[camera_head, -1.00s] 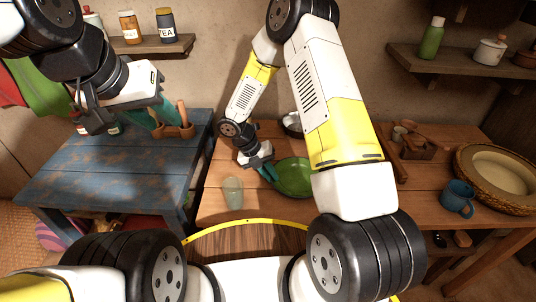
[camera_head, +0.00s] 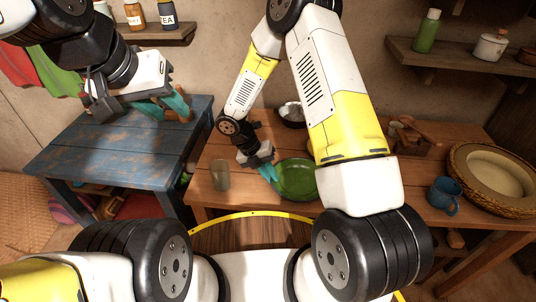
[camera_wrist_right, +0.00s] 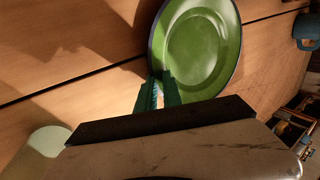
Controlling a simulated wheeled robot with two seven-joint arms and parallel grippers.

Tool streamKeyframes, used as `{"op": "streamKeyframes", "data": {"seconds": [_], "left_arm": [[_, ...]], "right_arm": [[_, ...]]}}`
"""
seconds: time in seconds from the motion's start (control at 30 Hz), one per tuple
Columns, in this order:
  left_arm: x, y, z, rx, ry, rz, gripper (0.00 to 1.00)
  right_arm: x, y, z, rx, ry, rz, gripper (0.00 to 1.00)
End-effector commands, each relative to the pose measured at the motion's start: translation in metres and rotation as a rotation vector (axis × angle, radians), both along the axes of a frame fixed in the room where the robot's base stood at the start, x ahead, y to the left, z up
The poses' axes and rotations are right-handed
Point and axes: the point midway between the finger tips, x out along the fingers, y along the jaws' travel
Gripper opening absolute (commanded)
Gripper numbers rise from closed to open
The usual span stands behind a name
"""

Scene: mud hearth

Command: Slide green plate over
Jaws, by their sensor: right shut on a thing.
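The green plate (camera_head: 297,180) is on the brown wooden table, right of a grey-green cup (camera_head: 220,175). Its left rim is between the teal fingertips of my right gripper (camera_head: 268,174). In the right wrist view the plate (camera_wrist_right: 203,45) is seen with its rim at the fingers (camera_wrist_right: 158,85), which are shut on it. Part of the plate's right side is close to my right arm in the head view. My left gripper (camera_head: 166,106) hangs over the blue table with its teal fingers apart and nothing visible between them.
A blue mug (camera_head: 443,195) and a round woven basket (camera_head: 497,178) stand on the brown table to the right. A dark bowl (camera_head: 292,114) is at the back. The blue table (camera_head: 110,150) is on the left, with a gap between tables.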

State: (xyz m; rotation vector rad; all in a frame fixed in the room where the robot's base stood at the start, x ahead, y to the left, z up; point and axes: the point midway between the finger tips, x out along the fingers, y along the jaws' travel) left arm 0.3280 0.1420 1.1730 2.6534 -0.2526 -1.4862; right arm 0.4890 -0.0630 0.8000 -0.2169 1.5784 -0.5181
Motion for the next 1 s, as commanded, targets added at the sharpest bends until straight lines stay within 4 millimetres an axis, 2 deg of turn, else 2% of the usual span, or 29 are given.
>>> {"op": "streamKeyframes", "data": {"seconds": [0.2, 0.23, 0.33, 0.37, 0.67, 1.0], "left_arm": [[0.0, 0.0, 0.0, 0.0, 0.0, 0.0, 0.36], [0.0, 0.0, 0.0, 0.0, 0.0, 0.0, 0.36], [0.0, 0.0, 0.0, 0.0, 0.0, 0.0, 0.36], [0.0, 0.0, 0.0, 0.0, 0.0, 0.0, 0.36], [0.0, 0.0, 0.0, 0.0, 0.0, 0.0, 0.36], [0.0, 0.0, 0.0, 0.0, 0.0, 0.0, 0.36]], "right_arm": [[-0.002, 0.0, -0.001, 0.001, 0.004, -0.002, 0.0], [-0.002, 0.0, -0.001, 0.001, 0.004, -0.002, 0.12], [-0.001, 0.0, -0.001, 0.001, 0.003, -0.001, 0.32], [-0.001, 0.0, -0.001, 0.001, 0.003, -0.001, 0.36], [0.0, 0.002, 0.003, 0.003, -0.001, 0.0, 0.36], [0.004, 0.025, 0.05, 0.001, -0.001, -0.001, 0.36]]}}
